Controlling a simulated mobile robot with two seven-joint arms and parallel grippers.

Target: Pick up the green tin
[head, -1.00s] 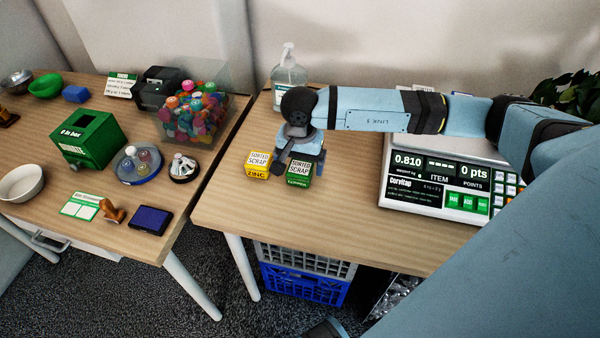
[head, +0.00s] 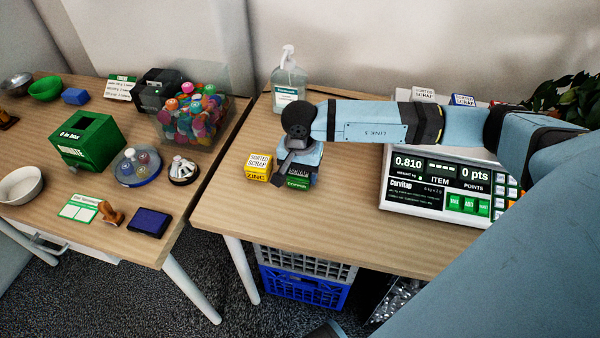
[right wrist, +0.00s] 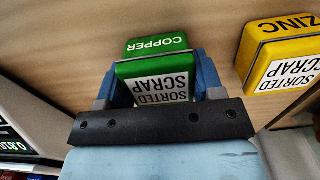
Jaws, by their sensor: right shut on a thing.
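The green tin (head: 297,183), marked copper, stands on the right table, mostly hidden in the head view by my right gripper (head: 299,174). In the right wrist view the green tin (right wrist: 158,44) sits between the two blue fingers of my right gripper (right wrist: 158,78). They are shut on its sides. Its green face and white "sorted scrap" label show. I cannot tell whether it is clear of the table. My left gripper is not in view.
A yellow zinc tin (head: 257,168) stands close to the left of the green tin. A scale (head: 430,205) is to the right, with more tins (head: 463,100) behind it. A pump bottle (head: 289,85) stands at the back. The table front is clear.

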